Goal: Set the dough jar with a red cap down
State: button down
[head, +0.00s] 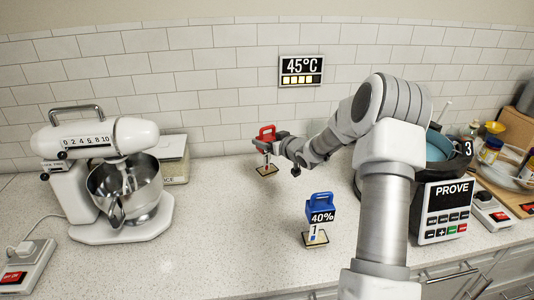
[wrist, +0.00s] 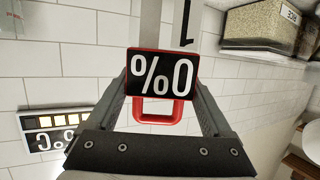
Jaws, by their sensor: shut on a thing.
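The jar with a red cap (head: 267,132) stands upright near the back wall, in the middle of the head view, over a small tan base (head: 266,170). I cannot tell whether the base touches the counter. A similar blue-capped jar (head: 320,206) marked 40% stands nearer, to the right.
A black cooker marked PROVE (head: 447,212) stands at the right. A 45°C display (head: 302,70) hangs on the wall. Counter (head: 230,235) between mixer and blue-capped jar is clear.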

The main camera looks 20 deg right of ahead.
jog(key=shift+a+f, duration=0.15)
jog(key=shift+f, duration=1.95)
jog(key=shift+f, duration=0.15)
grip_release()
jog(key=shift+s+r, duration=0.15)
jog(key=shift+r, duration=0.1)
jog(key=v, duration=0.7)
jog(key=shift+b, duration=0.3)
jog(key=shift+r, duration=0.1)
